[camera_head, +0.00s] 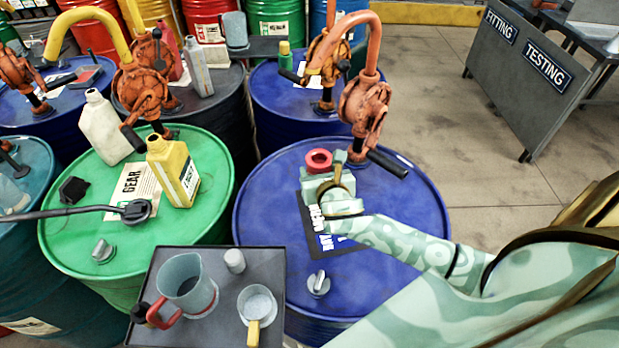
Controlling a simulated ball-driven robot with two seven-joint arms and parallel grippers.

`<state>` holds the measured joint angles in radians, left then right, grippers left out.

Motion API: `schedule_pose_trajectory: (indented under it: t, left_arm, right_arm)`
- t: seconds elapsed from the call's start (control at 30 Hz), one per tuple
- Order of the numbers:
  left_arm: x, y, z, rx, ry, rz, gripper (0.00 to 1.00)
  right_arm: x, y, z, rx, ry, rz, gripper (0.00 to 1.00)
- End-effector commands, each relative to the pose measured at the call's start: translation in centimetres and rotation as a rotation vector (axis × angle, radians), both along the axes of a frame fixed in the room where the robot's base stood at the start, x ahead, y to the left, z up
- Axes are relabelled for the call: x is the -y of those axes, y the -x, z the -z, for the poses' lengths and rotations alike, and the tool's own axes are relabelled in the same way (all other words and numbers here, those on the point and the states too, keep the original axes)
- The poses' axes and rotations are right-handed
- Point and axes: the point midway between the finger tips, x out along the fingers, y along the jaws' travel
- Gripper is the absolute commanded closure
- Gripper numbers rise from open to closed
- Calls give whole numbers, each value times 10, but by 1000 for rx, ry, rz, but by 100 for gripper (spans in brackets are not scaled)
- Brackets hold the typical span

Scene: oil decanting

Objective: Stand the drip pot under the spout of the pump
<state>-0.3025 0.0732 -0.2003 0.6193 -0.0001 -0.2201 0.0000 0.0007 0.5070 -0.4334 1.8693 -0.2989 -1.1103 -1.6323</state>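A small round red pot (319,159), which looks like the drip pot, is on or just above the top of the blue drum (410,215). The orange pump (363,112) stands on this drum, behind and right of the pot. Its curved spout (343,38) arches to the left, with its end above the pot's area. My pale green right gripper (328,172) reaches in from the right and is at the near side of the pot. Its fingers partly hide the pot's lower part, so its grip and the pot's contact with the drum are unclear. My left gripper is out of view.
A dark tray (222,335) in front holds a jug (188,283), a yellow-handled cup (257,303) and a small grey cylinder (235,261). A grey cap (318,284) and a label lie on the blue drum. The green drum (62,238) at left carries bottles.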

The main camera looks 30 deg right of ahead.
Motion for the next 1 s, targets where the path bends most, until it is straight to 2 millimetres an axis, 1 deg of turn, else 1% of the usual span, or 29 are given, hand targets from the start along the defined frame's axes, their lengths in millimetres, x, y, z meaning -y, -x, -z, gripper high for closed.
schedule_pose_trajectory:
  t: [0.03,0.1,0.2,0.3,0.4,0.57,0.63,0.7,0.8,1.0]
  left_arm:
    - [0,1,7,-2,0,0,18]
    - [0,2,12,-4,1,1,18]
    - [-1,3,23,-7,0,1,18]
    - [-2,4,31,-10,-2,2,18]
    - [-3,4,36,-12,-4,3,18]
    - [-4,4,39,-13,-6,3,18]
    - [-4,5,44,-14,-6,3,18]
    - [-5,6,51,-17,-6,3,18]
    - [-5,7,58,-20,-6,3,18]
    - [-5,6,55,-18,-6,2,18]
  right_arm:
    - [4,-12,8,3,2,2,76]
    - [10,-29,15,3,2,2,76]
    - [15,-43,38,-2,1,1,76]
    - [19,-55,53,0,0,1,76]
    - [22,-63,62,1,0,0,76]
    - [24,-70,68,2,2,0,76]
    - [25,-74,76,0,0,-1,76]
    - [25,-72,90,-3,1,-1,76]
    - [25,-72,103,-1,1,0,76]
    - [25,-72,101,1,1,-1,76]
